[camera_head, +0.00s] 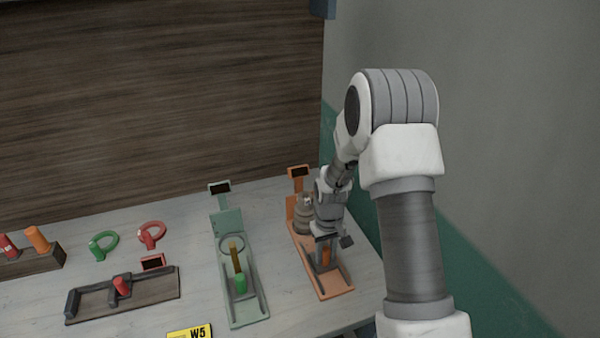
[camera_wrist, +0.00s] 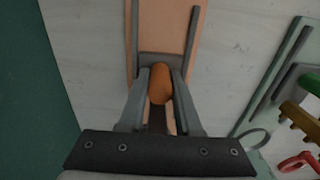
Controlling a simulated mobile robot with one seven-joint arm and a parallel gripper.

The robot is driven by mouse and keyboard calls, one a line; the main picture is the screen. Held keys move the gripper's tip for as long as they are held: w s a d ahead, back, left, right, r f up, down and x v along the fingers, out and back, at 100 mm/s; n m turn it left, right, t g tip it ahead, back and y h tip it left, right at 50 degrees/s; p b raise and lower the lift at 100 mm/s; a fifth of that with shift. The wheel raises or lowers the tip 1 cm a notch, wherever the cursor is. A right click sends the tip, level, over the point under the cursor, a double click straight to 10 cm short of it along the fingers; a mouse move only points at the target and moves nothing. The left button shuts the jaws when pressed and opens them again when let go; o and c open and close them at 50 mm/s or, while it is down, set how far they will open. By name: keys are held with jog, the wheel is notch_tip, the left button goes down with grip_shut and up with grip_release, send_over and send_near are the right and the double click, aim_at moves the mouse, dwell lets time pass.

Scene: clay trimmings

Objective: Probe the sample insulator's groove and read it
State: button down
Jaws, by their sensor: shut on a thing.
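The orange gauge stand (camera_head: 338,284) lies at the right of the bench and fills the top middle of the wrist view (camera_wrist: 145,30). A grey-brown ribbed insulator (camera_head: 303,218) stands at its far part, partly hidden by my arm. My gripper (camera_head: 327,243) is over the stand's near part. In the wrist view my gripper (camera_wrist: 163,88) is shut on an orange probe handle (camera_wrist: 160,85), a finger on each side. The handle (camera_head: 326,258) also shows below the gripper. The probe's tip and the groove are hidden. A small dark display (camera_head: 298,172) tops the stand; no reading is visible.
A green stand (camera_head: 247,315) with a brass piece and green handle is to the left. Green (camera_head: 104,246) and red (camera_head: 152,235) rings, a dark wooden fixture (camera_head: 90,307), a block with pegs (camera_head: 38,262) and a yellow W5 label (camera_head: 190,333) lie further left.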

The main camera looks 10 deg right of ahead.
jog(key=shift+s+d, duration=0.1)
jog(key=shift+s, duration=0.45)
dwell(0.4)
grip_release()
jog(key=shift+r+p, duration=1.95)
jog(key=shift+r, duration=1.55)
